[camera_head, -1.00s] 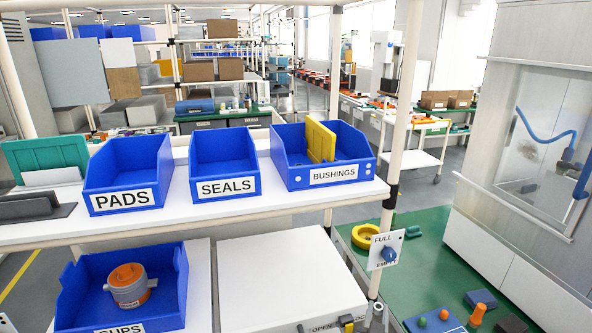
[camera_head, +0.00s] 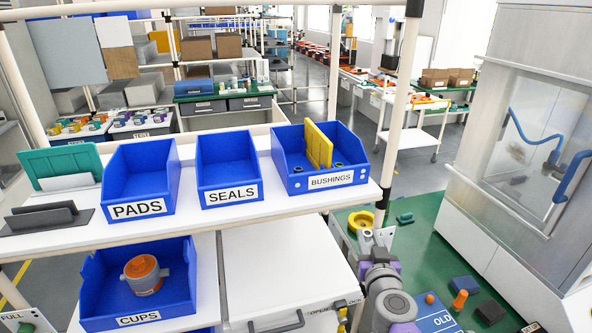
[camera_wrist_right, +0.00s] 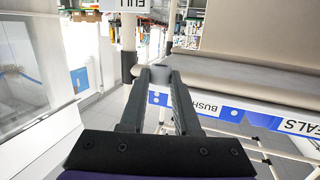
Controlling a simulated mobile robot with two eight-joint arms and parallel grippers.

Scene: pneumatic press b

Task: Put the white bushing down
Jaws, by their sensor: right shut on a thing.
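My right gripper (camera_head: 368,242) is in front of the shelf's right end, below and to the right of the blue BUSHINGS bin (camera_head: 293,185). In the right wrist view, its dark fingers (camera_wrist_right: 158,78) come together at the tips. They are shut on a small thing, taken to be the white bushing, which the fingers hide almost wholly. The BUSHINGS bin has a yellow divider (camera_head: 319,146), with small dark rings on either side of it. My left gripper is not in view.
Blue PADS (camera_head: 140,209) and SEALS (camera_head: 231,195) bins stand on the white shelf. A blue CUPS bin (camera_head: 139,320) with an orange-grey cup (camera_head: 142,275) is below. A pale post (camera_head: 394,120) rises by my right arm.

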